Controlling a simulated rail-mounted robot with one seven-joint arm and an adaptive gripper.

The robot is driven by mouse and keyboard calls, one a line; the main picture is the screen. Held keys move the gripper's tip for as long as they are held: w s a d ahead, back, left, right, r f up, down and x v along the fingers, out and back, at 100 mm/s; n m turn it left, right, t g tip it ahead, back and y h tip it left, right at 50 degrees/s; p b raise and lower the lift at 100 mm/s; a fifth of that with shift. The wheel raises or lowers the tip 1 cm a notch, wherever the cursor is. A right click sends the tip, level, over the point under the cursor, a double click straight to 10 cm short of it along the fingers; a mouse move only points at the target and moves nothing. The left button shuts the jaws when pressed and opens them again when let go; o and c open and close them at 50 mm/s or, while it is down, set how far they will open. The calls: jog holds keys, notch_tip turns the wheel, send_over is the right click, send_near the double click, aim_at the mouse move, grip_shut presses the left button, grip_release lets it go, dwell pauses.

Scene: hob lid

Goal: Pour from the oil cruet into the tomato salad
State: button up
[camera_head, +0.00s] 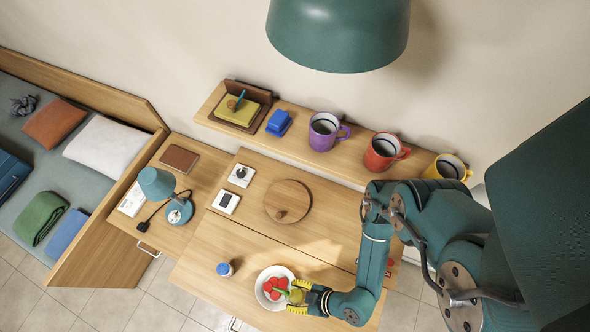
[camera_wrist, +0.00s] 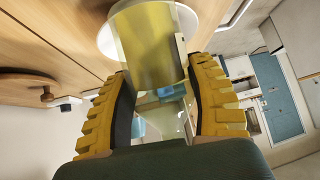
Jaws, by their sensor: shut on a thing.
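My gripper (camera_head: 298,296) is shut on the oil cruet (camera_head: 295,295), with its yellow pads on either side. In the wrist view the cruet (camera_wrist: 150,48) is a clear vessel with yellow-green oil, between the two fingers (camera_wrist: 160,72). The tomato salad (camera_head: 276,285) is red pieces in a white bowl (camera_head: 261,297) near the table's front edge. The cruet is right beside the bowl, and a green part reaches over its right side. I cannot tell whether oil is flowing. The bowl's white rim (camera_wrist: 105,42) shows behind the cruet in the wrist view.
A round wooden lid (camera_head: 288,201) lies farther back, near two switch plates (camera_head: 227,202). A lamp (camera_head: 160,187) stands at left. Mugs (camera_head: 325,132) line the back shelf. My arm covers the table's right side.

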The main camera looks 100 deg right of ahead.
jog(key=shift+s+a+f+g+y+b, duration=0.25)
jog(key=shift+g+b, duration=0.35)
jog(key=shift+b, duration=0.7)
dwell(0.5)
jog(key=shift+r, duration=0.15)
jog(key=shift+s+g+y, duration=0.15)
jog(key=shift+g+y, duration=0.2)
jog(key=shift+g, duration=0.05)
jog(key=shift+a, duration=0.1)
jog(key=shift+s+a+g+y+p, duration=0.3)
jog(key=shift+g+y+p, duration=0.45)
jog(key=shift+p, duration=0.85)
jog(key=shift+s+f+m+g+y+p, duration=0.15)
jog(key=shift+f+m+g+y+p, duration=0.2)
jog(key=shift+g+p, duration=0.5)
dwell(0.4)
jog(key=shift+f, duration=0.15)
jog(key=shift+s+g+y, duration=0.1)
jog(key=shift+g+y, duration=0.4)
jog(key=shift+g, duration=0.2)
jog(key=shift+r+g+y+p, duration=0.35)
jog(key=shift+r+g+y, duration=0.15)
jog(key=shift+r+g, duration=0.3)
